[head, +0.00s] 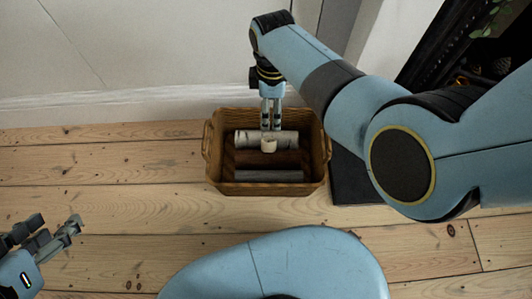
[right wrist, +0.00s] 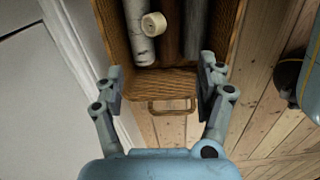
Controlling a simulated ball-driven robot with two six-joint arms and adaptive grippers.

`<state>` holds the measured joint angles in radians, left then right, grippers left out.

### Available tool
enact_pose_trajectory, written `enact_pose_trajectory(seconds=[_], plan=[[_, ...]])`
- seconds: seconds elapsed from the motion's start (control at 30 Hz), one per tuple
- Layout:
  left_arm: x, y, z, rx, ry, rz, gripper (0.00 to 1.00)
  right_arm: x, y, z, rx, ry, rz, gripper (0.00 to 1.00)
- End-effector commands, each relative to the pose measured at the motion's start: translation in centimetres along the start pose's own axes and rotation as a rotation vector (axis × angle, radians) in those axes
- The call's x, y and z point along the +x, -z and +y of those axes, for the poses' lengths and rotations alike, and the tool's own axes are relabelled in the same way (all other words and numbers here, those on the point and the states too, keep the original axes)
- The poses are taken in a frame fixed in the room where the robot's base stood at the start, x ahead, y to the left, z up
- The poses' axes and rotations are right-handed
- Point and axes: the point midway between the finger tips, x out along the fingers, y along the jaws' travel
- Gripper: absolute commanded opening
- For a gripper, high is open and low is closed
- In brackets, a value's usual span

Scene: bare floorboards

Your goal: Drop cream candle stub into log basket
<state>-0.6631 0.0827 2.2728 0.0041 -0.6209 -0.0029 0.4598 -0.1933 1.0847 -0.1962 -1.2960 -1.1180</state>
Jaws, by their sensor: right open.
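The cream candle stub (head: 268,146) is a short pale cylinder within the outline of the brown wicker log basket (head: 213,178). In the right wrist view the stub (right wrist: 153,24) overlaps a pale birch log, just beyond my fingertips; I cannot tell whether it touches the log. The basket (right wrist: 165,83) fills the top of that view. My right gripper (head: 271,127) points down over the basket. Its fingers (right wrist: 162,80) are wide apart with nothing between them. My left gripper (head: 60,232) is at the lower left over the floor, away from the basket; its opening is unclear.
The basket holds a birch log (head: 245,137), a brown log (head: 285,158) and a grey log (head: 265,175). A dark slab (head: 350,182) lies right of the basket. A white wall and skirting (head: 120,103) stand behind. The floorboards (head: 110,165) left of the basket are clear.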

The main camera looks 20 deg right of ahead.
Motion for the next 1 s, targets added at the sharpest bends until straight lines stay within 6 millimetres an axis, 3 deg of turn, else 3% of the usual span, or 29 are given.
enact_pose_trajectory(seconds=[0.03,0.47,1.0], plan=[[-0.9,1.3,-0.1,0.0,0.001,0.015,0.4,-1.8,-0.8,0.5,0.009,-0.013,0.0,0.73],[-5.2,7.0,-0.5,0.001,0.006,0.075,0.4,-9.7,-5.8,1.2,0.061,-0.042,0.012,0.73],[-10.8,13.8,-1.0,0.001,0.011,0.138,0.4,-20.1,-11.4,0.7,0.09,-0.068,0.025,0.73]])
